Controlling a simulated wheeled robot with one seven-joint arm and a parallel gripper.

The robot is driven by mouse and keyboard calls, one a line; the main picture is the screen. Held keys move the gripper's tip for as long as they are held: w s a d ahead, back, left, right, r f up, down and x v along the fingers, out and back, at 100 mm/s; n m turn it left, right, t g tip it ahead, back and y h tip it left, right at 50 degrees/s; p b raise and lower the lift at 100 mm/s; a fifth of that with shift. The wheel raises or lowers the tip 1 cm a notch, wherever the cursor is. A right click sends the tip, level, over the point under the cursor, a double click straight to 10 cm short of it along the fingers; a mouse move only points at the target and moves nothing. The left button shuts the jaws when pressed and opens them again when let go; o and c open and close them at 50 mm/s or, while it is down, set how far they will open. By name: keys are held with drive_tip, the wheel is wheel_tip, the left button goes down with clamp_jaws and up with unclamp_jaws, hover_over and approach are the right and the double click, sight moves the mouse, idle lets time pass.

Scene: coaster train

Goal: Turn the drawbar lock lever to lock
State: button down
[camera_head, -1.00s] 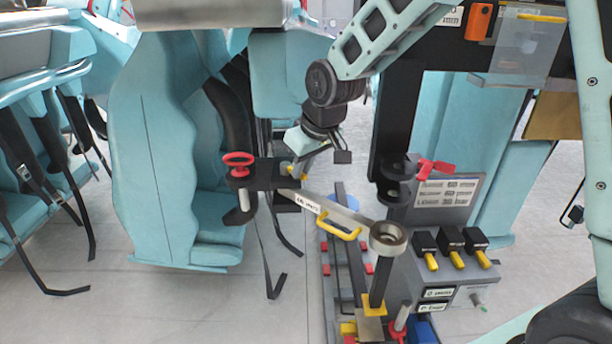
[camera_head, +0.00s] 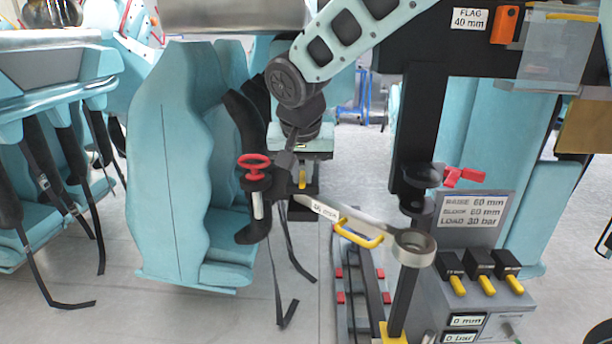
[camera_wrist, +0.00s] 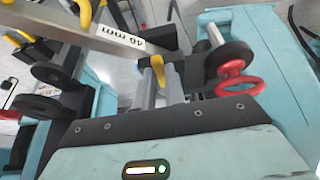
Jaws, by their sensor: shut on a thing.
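The drawbar (camera_head: 318,206) is a grey bar marked 40 mm with a yellow grab handle (camera_head: 358,236) and a ring end (camera_head: 413,247). Its other end meets a dark bracket beside a red handwheel (camera_head: 254,163). A small yellow lever (camera_head: 302,178), apparently the lock lever, stands at that bracket. My gripper (camera_head: 301,186) comes down over it from above. In the wrist view, the yellow lever (camera_wrist: 158,70) is between the two grey fingers of my gripper (camera_wrist: 160,88), which are shut on it. The bar (camera_wrist: 110,36) and the handwheel (camera_wrist: 240,86) flank it. The lever's base is mostly hidden.
Turquoise seats (camera_head: 175,170) with hanging straps are close on the left. At the right are a black post (camera_head: 407,130), a red lever (camera_head: 463,176) and a control box (camera_head: 470,230) with several yellow-tipped switches. Open floor (camera_head: 180,315) lies at lower left.

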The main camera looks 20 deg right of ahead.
drive_tip(key=shift+a, duration=0.1)
idle(0.3)
drive_tip(key=c, duration=1.5)
unclamp_jaws()
drive_tip(key=shift+o, duration=0.2)
drive_tip(key=shift+r, duration=0.15)
drive_tip(key=v, duration=1.7)
drive_tip(key=shift+b, duration=0.4)
drive_tip(key=shift+a+r, duration=0.1)
drive_tip(key=s+d+f+n+g+y, duration=0.1)
drive_tip(key=s+f+n+g, duration=0.3)
drive_tip(key=s+f+n, duration=0.7)
drive_tip(key=s+f+y, duration=0.1)
drive_tip(key=s+f, duration=1.2)
drive_tip(key=s, duration=0.1)
drive_tip(key=shift+d+f, duration=0.3)
